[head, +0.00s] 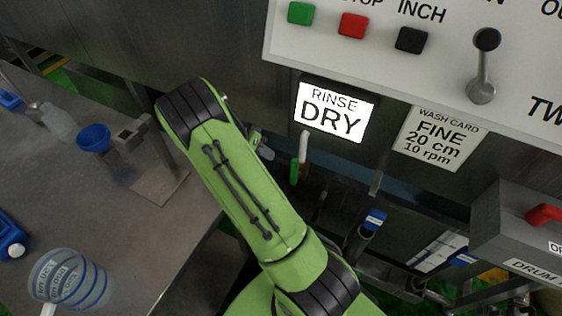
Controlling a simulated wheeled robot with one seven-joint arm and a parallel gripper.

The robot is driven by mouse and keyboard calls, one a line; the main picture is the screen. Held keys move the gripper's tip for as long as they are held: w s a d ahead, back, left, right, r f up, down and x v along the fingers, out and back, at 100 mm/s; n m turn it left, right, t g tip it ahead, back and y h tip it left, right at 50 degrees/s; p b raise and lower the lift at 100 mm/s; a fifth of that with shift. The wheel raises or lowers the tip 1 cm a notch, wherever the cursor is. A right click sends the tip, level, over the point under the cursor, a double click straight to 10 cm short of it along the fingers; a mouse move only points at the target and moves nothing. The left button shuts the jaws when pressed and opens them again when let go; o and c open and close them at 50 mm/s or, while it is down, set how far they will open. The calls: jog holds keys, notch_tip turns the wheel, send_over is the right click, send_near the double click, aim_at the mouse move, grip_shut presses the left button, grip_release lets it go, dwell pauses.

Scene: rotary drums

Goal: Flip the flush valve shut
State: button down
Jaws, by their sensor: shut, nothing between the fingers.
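My green arm (240,185) rises through the middle of the head view and bends at a dark-banded joint at its upper end. My gripper is not clearly visible; the arm seems to hide it. A small grey-green piece shows just right of the arm, too little to identify. No part is legibly labelled as the flush valve. A thin upright lever (303,147) with a pale top and a green part below stands right of the arm, under the lit sign. A blue-topped handle (375,219) on a dark pipe is lower right. I cannot tell which is the valve, or its position.
The lit "RINSE DRY" sign (336,110) and a wash card (441,138) hang below the white control panel (420,70). A grey box (505,228) with a red handle (544,214) is at right. The table (155,245) at left holds a blue funnel (94,138) and a clear beaker (68,279).

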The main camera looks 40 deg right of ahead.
aim_at(296, 169)
jog(key=s, duration=0.1)
jog(key=s+d+f, duration=0.1)
jog(key=s, duration=0.1)
jog(key=s+d, duration=0.1)
jog(key=shift+s+d+f+b, duration=0.1)
jog(key=shift+s+f+b, duration=0.1)
jog(key=shift+b, duration=0.1)
